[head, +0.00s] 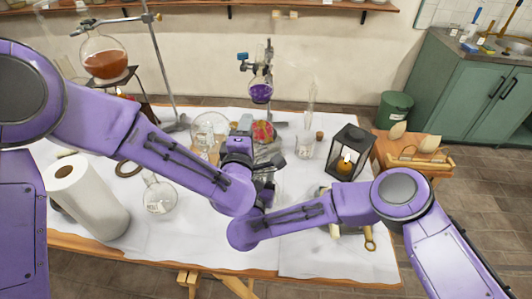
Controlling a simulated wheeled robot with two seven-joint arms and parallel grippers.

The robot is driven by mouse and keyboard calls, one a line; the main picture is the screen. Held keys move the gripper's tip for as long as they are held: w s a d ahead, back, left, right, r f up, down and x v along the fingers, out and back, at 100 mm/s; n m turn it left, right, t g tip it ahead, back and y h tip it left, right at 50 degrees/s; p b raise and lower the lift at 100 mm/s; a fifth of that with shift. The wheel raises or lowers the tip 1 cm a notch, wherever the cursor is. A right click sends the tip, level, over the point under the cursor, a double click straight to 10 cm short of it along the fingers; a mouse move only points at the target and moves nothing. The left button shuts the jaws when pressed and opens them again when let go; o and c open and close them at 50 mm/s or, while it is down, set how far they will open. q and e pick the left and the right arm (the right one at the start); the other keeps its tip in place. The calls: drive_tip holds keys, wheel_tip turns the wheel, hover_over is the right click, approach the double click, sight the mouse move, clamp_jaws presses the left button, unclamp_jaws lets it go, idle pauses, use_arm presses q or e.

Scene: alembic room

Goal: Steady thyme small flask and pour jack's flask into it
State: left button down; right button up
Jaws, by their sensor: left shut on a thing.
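My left gripper (244,127) is over the middle of the table, shut on a small clear glass flask that is mostly hidden behind my wrist. I take it for the thyme small flask, but no label is readable. My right arm comes in from the right and its wrist crosses just below my left one. My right gripper (266,188) is partly hidden there, and its finger gap cannot be made out. Jack's flask cannot be told apart for sure. A clear round flask (159,197) stands on the white cloth to the left.
A paper roll (90,203) stands at the left. An orange-filled flask (104,62) sits on a tripod, and a purple-filled flask (260,91) hangs on a stand at the back. A black candle lantern (348,153) and a tall glass vessel (306,143) stand at the right.

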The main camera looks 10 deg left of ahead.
use_arm(q)
drive_tip(key=shift+d+r+m, duration=0.15)
drive_tip(key=shift+r+m, duration=0.1)
drive_tip(key=shift+m, duration=0.6)
drive_tip(key=shift+d+r+m, duration=0.15)
drive_tip(key=shift+r+m, duration=0.05)
drive_tip(key=shift+m, duration=0.65)
idle(2.2)
drive_tip(key=shift+m, duration=0.3)
drive_tip(key=shift+r, duration=0.1)
drive_tip(key=shift+d+m, duration=0.15)
drive_tip(key=shift+m, duration=0.35)
